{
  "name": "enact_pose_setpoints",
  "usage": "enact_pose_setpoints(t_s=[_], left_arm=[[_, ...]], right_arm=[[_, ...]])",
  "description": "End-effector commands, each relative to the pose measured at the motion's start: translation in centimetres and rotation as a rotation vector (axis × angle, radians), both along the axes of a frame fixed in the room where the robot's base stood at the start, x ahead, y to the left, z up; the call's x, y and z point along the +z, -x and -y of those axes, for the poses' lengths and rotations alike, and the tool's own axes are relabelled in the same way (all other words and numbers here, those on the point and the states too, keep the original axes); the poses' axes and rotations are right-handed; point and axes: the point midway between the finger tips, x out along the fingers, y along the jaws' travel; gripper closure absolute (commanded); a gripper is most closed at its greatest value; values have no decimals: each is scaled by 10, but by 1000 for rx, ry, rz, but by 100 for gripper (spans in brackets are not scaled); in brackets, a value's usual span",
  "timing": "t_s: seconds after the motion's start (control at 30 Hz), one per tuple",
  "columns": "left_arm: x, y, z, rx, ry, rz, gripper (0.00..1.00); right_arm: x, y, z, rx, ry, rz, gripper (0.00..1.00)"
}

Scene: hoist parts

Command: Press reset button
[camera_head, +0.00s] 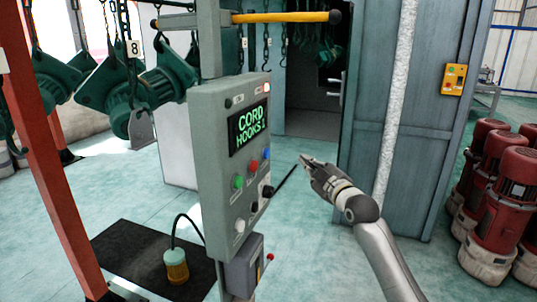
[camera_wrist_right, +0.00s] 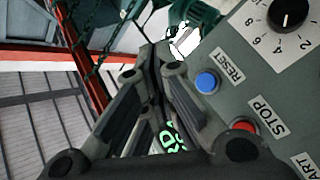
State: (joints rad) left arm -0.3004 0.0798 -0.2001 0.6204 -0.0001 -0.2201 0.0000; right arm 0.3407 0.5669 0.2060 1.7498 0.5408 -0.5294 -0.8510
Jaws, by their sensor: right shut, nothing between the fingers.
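The grey control panel (camera_head: 218,150) stands upright on a post and faces right in the head view. Its blue button (camera_head: 266,154) is at the upper right of a slanted button row. In the right wrist view the blue button (camera_wrist_right: 207,81) has a RESET label (camera_wrist_right: 227,66) beside it. My right gripper (camera_head: 305,160) is shut and empty, its tips a short way right of the blue button, apart from the panel. In the right wrist view the closed fingers (camera_wrist_right: 158,52) lie left of the blue button. My left gripper is not in view.
A red button (camera_head: 254,166) marked STOP and a green button (camera_head: 238,181) adjoin the blue one. A screen (camera_head: 249,126) reads "CORD HOOKS!". A black dial (camera_wrist_right: 290,12) sits near RESET. Red machines (camera_head: 495,200) stand right; a red post (camera_head: 55,150) stands left.

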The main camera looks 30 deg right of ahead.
Motion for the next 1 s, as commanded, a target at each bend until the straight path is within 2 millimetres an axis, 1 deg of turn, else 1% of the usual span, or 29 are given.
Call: enact_pose_setpoints(t_s=[0.1,0.3,0.5,0.7,1.0], left_arm=[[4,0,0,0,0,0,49],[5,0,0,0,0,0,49],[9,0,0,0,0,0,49],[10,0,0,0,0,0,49],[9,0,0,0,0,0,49]], right_arm=[[2,-13,-13,3,-5,2,100],[2,-35,-32,4,-5,1,100],[1,-51,-43,1,0,0,100],[1,-57,-49,1,1,-1,100],[1,-57,-49,1,1,-1,100]])
